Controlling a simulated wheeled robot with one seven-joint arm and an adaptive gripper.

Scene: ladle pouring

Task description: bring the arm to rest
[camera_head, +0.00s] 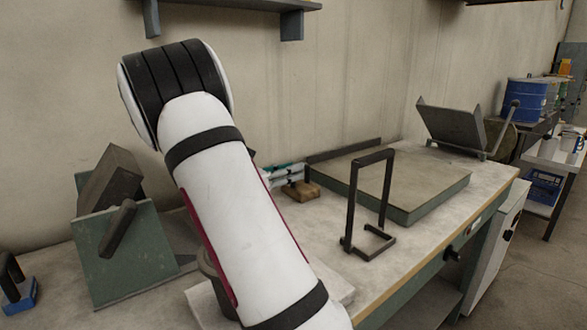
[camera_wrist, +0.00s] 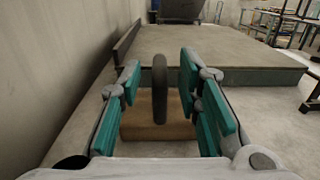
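My gripper (camera_head: 288,172) is mostly behind my white arm in the head view, with only some teal and white showing above the bench. In the wrist view my gripper (camera_wrist: 159,80) has its teal-padded fingers apart. A dark, rounded upright piece (camera_wrist: 159,90) stands between them, with a gap on each side. Below it is a brown block (camera_wrist: 155,125), which also shows in the head view (camera_head: 301,191). Whether the dark piece is fixed to the block is unclear. My arm reaches up from the lower right and bends at a black joint at upper left.
A green-edged plate (camera_head: 415,185) lies beyond the gripper. A dark frame stand (camera_head: 355,200) is to the right. A green angled stand (camera_head: 130,262) is at left. A grey pot (camera_head: 209,268) is partly hidden by my arm. A wall shelf (camera_head: 250,5) is above.

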